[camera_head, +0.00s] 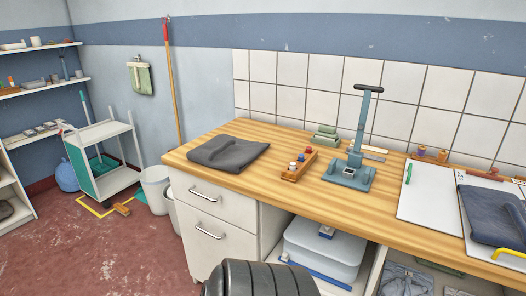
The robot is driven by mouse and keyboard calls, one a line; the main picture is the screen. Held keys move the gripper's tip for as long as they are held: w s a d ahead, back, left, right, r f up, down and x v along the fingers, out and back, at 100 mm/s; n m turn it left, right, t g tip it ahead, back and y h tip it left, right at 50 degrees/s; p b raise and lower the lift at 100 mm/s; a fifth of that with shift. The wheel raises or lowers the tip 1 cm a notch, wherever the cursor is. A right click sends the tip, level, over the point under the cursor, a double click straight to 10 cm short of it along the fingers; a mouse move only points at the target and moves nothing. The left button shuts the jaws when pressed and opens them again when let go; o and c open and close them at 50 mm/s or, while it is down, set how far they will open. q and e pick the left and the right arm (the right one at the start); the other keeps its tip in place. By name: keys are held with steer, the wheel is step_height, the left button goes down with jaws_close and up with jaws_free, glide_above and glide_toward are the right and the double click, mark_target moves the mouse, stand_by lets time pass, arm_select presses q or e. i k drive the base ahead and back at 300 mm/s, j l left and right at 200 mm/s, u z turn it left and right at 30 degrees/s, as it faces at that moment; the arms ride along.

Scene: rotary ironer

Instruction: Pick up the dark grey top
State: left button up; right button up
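The dark grey top (228,153) lies folded in a flat pile on the left end of the wooden worktop (260,196). Nothing covers it, and the worktop around it is bare on the front and left sides.
A wooden tray of small spools (299,166) and a blue-grey press with a lever (348,172) stand right of the top. A folded navy garment (494,214) lies at far right. A white drawer unit (214,216) is below.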

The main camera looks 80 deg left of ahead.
mark_target(225, 152)
steer(key=u, duration=4)
steer(key=i+u, duration=0.15)
steer(key=i, duration=2.55)
steer(key=i+j+z, duration=0.15)
steer(key=i, duration=0.6)
steer(key=i+j, duration=0.1)
steer(key=i, duration=0.6)
steer(key=z, duration=0.5)
steer(key=i+z, duration=0.1)
steer(key=z, duration=0.9)
steer(key=j+z, duration=0.1)
steer(key=z, duration=0.4)
steer(key=j+z, duration=0.1)
steer(key=z, duration=0.35)
steer(key=i, duration=0.05)
